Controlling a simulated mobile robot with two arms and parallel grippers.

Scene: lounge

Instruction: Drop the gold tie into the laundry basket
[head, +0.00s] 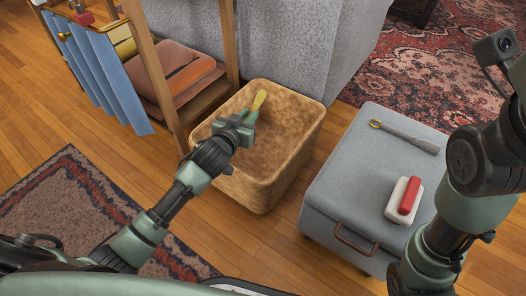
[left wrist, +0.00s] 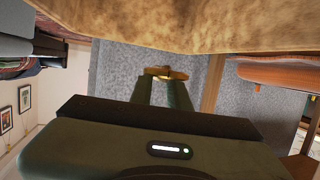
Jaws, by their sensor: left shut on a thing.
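The gold tie (head: 259,100) is a small yellow-gold piece at the tips of my left gripper (head: 250,116). In the left wrist view the gold tie (left wrist: 166,73) sits between the two green fingertips (left wrist: 166,84), which are shut on it. The laundry basket (head: 290,158) is a tan, open-topped bin on the wood floor. My left gripper and the tie are over its opening in the head view; their exact height against the rim is unclear. The basket's tan side (left wrist: 170,25) fills the top of the left wrist view. My right gripper is out of frame.
A grey ottoman (head: 335,190) stands right of the basket, bearing a grey item with a gold loop (head: 405,136) and a red-and-white item (head: 404,198). A wooden rack with a blue cloth (head: 102,75) is at left. A grey sofa side (head: 290,45) stands behind.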

